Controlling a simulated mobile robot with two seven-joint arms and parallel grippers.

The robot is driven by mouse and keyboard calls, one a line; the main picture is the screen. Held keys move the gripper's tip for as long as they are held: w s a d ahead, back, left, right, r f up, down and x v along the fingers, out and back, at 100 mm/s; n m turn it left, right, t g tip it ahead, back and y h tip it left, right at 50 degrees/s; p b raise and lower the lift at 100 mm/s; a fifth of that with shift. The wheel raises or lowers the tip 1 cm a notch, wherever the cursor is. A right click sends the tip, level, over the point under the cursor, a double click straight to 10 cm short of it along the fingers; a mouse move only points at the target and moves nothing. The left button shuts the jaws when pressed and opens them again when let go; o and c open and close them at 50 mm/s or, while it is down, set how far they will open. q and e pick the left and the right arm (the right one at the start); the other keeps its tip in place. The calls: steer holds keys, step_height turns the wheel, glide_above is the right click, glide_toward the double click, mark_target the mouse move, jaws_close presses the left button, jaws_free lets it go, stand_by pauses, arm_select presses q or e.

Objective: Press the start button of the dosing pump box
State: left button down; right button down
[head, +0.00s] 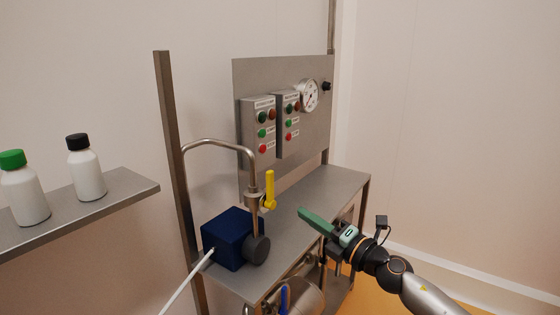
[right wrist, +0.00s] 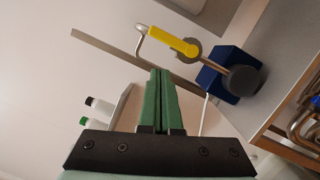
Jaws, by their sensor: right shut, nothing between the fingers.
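Two grey control boxes hang side by side on a steel back panel, the left box (head: 258,128) and the right box (head: 287,125). Each has a green and a red round piece at the top, a green button and a red button below. The left box's green button is here (head: 262,133), the right box's here (head: 289,123). Their labels are too small to read. My right gripper (head: 301,212) has green fingers, shut and empty, above the bench, below and right of the boxes. It also shows in the right wrist view (right wrist: 160,73). My left gripper is out of view.
A dark blue pump block (head: 230,238) stands on the steel bench (head: 335,190), beside a bent pipe with a yellow valve handle (head: 270,188). A gauge (head: 309,96) is on the panel (head: 245,80). A shelf (head: 130,187) at left holds two bottles.

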steer(key=s+d+f+m+t+h, duration=0.15)
steer(key=s+f+m+h, duration=0.25)
steer(key=s+f+m, duration=0.6)
steer(key=s+d+f+m+h, duration=0.3)
steer(key=s+f+m, duration=0.2)
steer(key=f+m, duration=0.6)
steer(key=s+d+f+m+g+h, duration=0.2)
steer(key=s+d+f+m+g, duration=0.1)
steer(key=s+f, duration=0.5)
steer(key=s+d+f+m+g+h, duration=0.2)
steer(key=s+f, duration=0.6)
steer(key=s, duration=0.5)
steer(key=d+m+g, duration=0.1)
steer(key=d+m, duration=0.1)
steer(key=shift+s+f+m, duration=0.2)
steer(key=shift+f+m, duration=0.2)
steer(key=shift+w, duration=0.1)
